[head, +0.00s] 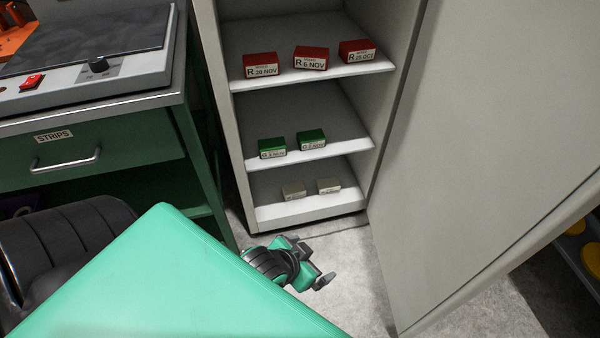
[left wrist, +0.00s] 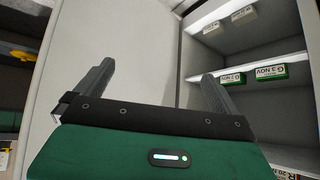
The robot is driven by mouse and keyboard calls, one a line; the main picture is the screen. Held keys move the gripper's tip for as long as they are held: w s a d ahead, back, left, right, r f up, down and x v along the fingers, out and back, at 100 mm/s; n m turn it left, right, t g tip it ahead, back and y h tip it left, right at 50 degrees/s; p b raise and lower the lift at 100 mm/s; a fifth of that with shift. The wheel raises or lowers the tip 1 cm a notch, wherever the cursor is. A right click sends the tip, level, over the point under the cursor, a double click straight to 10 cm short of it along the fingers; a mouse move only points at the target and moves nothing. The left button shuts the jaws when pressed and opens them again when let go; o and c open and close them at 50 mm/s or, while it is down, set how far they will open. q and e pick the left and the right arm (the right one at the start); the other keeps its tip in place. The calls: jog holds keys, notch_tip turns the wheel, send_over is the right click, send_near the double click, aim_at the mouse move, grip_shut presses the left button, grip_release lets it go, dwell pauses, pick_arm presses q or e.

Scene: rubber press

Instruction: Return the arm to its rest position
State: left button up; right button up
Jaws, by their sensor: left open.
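My left gripper (head: 322,279) shows in the head view below and in front of the open cabinet, over the grey floor. Its wrist is partly hidden behind my own green arm link. In the left wrist view, the two dark fingers of my left gripper (left wrist: 155,95) stand wide apart with nothing between them. The cabinet's shelves and its open door lie beyond the fingers there. My right gripper is in neither view.
The cabinet (head: 221,100) holds red boxes (head: 310,58), green boxes (head: 311,139) and grey boxes (head: 329,186). Its open door (head: 470,130) bounds the right side. A green bench (head: 100,160) with a STRIPS drawer stands left. Bare floor (head: 350,260) lies between.

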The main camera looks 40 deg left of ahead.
pick_arm(q)
jog(key=s, duration=0.1)
jog(key=s+f+g, duration=0.1)
jog(key=s, duration=0.1)
jog(key=s+g, duration=0.1)
jog(key=shift+s+d+f+h, duration=0.3)
jog(key=shift+d+h, duration=0.05)
jog(key=shift+h, duration=0.05)
